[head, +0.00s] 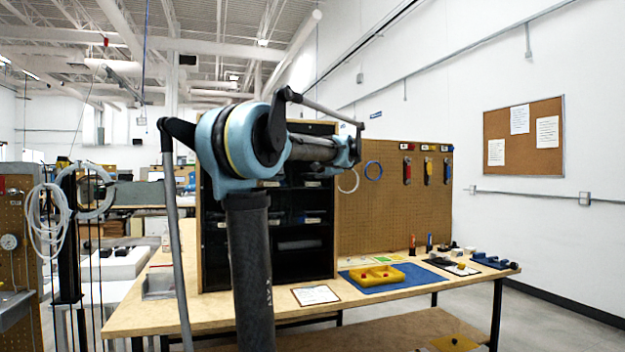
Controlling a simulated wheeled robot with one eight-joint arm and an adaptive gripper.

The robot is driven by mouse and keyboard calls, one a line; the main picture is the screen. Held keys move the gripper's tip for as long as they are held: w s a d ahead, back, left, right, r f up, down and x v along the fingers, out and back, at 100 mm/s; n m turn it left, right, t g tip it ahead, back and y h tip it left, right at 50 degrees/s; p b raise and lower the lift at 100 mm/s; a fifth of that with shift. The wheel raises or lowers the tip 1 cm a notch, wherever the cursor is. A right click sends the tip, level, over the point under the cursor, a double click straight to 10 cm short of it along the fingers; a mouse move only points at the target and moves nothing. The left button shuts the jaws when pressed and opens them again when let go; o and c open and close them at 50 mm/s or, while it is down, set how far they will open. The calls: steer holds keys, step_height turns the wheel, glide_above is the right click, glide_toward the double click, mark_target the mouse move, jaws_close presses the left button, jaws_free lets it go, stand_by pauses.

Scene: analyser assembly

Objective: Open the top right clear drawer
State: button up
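A wooden cabinet (329,250) with dark compartments and several labelled drawers stands on the workbench in the head view. My arm rises in front of it and covers its left and upper parts. A drawer with a pale label (312,184) shows at the right, just below my arm. The upper right of the cabinet is mostly hidden behind my arm, so I cannot tell whether the top right clear drawer is shut. My gripper cannot be made out in this view.
The workbench (243,310) carries a blue mat (408,281) with a yellow tray (370,275), a clipboard (315,295) and small parts to the right. A pegboard (390,215) with hanging tools adjoins the cabinet. Floor at the right is clear.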

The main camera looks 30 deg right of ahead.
mark_target(307, 171)
steer(key=x, duration=1)
steer(key=shift+w, duration=0.15)
jaws_close()
